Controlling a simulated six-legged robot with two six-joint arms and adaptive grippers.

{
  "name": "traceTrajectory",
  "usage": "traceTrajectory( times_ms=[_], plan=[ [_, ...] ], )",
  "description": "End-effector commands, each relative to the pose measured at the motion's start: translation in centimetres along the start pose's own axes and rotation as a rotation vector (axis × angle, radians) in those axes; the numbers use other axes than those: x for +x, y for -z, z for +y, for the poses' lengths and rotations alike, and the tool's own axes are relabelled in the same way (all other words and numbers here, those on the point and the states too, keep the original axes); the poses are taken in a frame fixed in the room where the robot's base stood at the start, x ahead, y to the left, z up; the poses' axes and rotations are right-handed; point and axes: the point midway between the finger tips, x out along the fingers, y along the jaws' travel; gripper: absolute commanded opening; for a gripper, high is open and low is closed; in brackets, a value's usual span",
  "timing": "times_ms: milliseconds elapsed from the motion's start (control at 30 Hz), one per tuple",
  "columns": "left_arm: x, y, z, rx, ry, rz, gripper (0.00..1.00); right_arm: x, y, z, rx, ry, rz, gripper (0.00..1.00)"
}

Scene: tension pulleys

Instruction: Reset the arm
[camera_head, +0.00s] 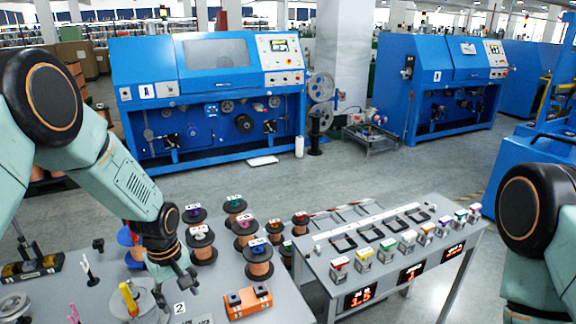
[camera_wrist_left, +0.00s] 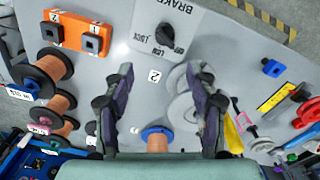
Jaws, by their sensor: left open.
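My left gripper (camera_head: 174,290) hangs from the left arm over the grey table (camera_head: 210,283) in the head view, pointing down. In the left wrist view my left gripper (camera_wrist_left: 160,75) has its two dark fingers wide apart with nothing held between them. A small label "2" (camera_wrist_left: 155,76) on the table shows between the fingers. A copper spool with a blue top (camera_wrist_left: 157,135) shows between the finger bases, partly cut off by the wrist. My right arm (camera_head: 540,225) comes in at the right edge of the head view; its gripper is out of view.
Several copper spools (camera_head: 258,258) stand right of my left gripper. An orange block (camera_head: 248,303) with black sockets lies near the table's front. A yellow-handled part (camera_head: 129,298) stands left of the gripper. A second table (camera_head: 390,250) holds black trays and coloured switches. Blue machines (camera_head: 212,95) stand behind.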

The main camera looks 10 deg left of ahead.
Motion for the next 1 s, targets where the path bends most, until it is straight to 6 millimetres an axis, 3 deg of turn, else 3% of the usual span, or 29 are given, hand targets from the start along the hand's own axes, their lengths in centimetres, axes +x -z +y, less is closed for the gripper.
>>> traceTrajectory(
  times_ms=[67, 167, 333, 500, 600, 900, 1000],
  plan=[
    [0.2, 0.5, 1.2, 0.087, -0.063, 0.043, 0.57, 0.0, 0.0, 0.0, 0.000, 0.000, 0.000, 0.40],
    [1.2, -0.7, 1.8, 0.223, -0.141, 0.094, 0.57, 0.0, 0.0, 0.0, 0.000, 0.000, 0.000, 0.40],
    [6.8, -5.8, -0.1, 0.449, -0.198, 0.153, 0.57, 2.5, 0.0, 0.0, 0.000, 0.000, 0.000, 0.40],
    [13.5, -12.5, -5.1, 0.647, -0.182, 0.179, 0.57, 6.3, 0.0, 0.1, 0.000, 0.000, 0.000, 0.40],
    [16.4, -16.1, -8.5, 0.733, -0.152, 0.173, 0.57, 8.3, 0.0, 0.1, 0.000, 0.000, -0.001, 0.40],
    [22.3, -25.1, -18.5, 0.844, -0.029, 0.035, 0.57, 14.1, 0.0, 0.1, 0.000, 0.000, 0.000, 0.40],
    [23.6, -26.5, -20.2, 0.857, -0.005, -0.008, 0.57, 15.2, 0.0, 0.1, 0.000, 0.000, 0.000, 0.40]
  ],
)
